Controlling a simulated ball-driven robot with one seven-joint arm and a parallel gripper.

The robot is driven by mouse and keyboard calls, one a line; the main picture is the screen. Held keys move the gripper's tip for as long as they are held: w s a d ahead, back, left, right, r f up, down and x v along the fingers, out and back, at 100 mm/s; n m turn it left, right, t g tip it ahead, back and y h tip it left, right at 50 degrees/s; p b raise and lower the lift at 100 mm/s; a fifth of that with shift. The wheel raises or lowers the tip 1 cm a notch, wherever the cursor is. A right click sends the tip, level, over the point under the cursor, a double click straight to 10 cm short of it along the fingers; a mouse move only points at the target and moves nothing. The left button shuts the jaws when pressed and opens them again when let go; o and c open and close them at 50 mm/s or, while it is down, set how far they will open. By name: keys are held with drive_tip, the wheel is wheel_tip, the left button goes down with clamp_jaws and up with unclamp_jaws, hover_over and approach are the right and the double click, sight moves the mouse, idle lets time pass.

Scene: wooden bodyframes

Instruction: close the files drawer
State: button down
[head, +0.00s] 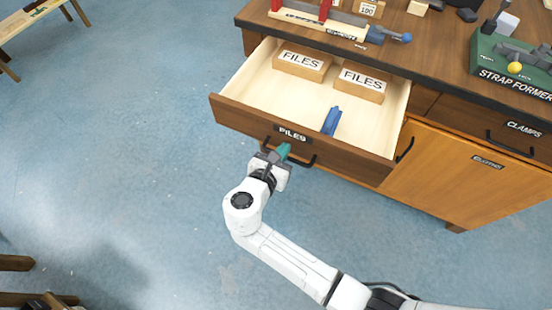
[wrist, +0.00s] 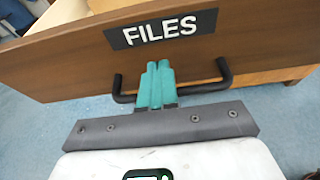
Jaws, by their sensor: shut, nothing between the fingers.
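The files drawer (head: 240,117) is pulled well out of the wooden bench in the head view. Its brown front bears a FILES label (head: 292,135) and a black bar handle (head: 312,160). Inside lie two cardboard boxes marked FILES (head: 302,60) (head: 362,83) and a blue object (head: 331,121). My gripper (head: 283,151) is shut and empty, its teal fingers in front of the drawer front at the handle. In the wrist view the fingertips (wrist: 158,66) overlap the middle of the handle (wrist: 205,88), below the label. Whether they touch the drawer front I cannot tell.
The bench top (head: 430,45) above the drawer carries tools and a green strap former (head: 510,62). A clamps drawer (head: 500,125) and an orange-brown cabinet door (head: 460,170) are shut at the right. Blue floor (head: 110,140) is clear at the left.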

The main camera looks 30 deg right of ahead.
sight(328, 71)
drive_tip(key=shift+w+d+f, duration=0.15)
drive_tip(key=shift+w+d, duration=0.15)
drive_tip(key=shift+d, duration=0.1)
drive_tip(key=shift+d, duration=0.1)
drive_tip(key=w+d+b, duration=0.2)
drive_tip(key=w+d, duration=0.4)
drive_tip(key=d, duration=0.2)
drive_tip(key=w+d+b, duration=0.2)
drive_tip(key=w+d, duration=0.4)
drive_tip(key=d, duration=0.2)
drive_tip(key=w+d+b, duration=0.2)
drive_tip(key=w+d, duration=0.4)
drive_tip(key=d, duration=0.3)
drive_tip(key=shift+f+b, duration=0.15)
drive_tip(key=shift+b, duration=0.25)
drive_tip(key=shift+w+d, duration=0.4)
drive_tip(key=shift+w+d+r+b, duration=0.1)
drive_tip(key=shift+r+b, duration=0.2)
drive_tip(key=shift+r, duration=0.1)
drive_tip(key=shift+r, duration=0.1)
